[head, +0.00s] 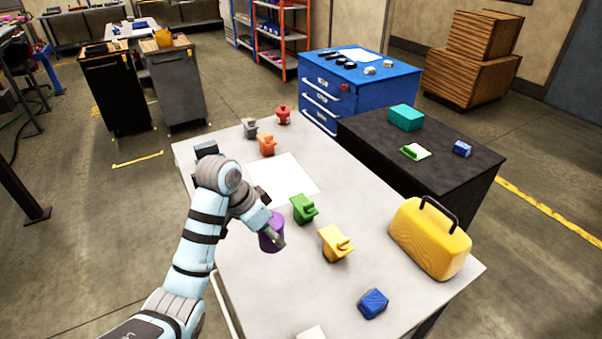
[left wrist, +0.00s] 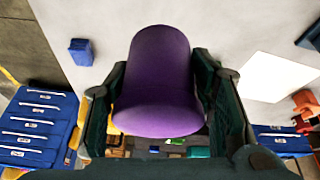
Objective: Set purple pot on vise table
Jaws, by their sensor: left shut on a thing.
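The purple pot (head: 271,236) is at the left side of the pale grey table (head: 330,290), partly hidden behind my left gripper (head: 272,228). In the left wrist view the purple pot (left wrist: 155,75) fills the space between the two dark fingers of my left gripper (left wrist: 160,100), which is shut on it. I cannot tell whether the pot touches the tabletop or hangs just above it. A dark grey block-like thing (head: 206,149), perhaps a vise, sits at the table's far left edge. My right gripper is not in view.
A white sheet (head: 290,178) lies behind the pot. Green (head: 304,209), yellow (head: 335,243), orange (head: 267,145) and red (head: 283,115) pieces stand around. A yellow case (head: 430,238) and blue block (head: 373,303) are to the right. A black-topped cabinet (head: 450,185) adjoins the table.

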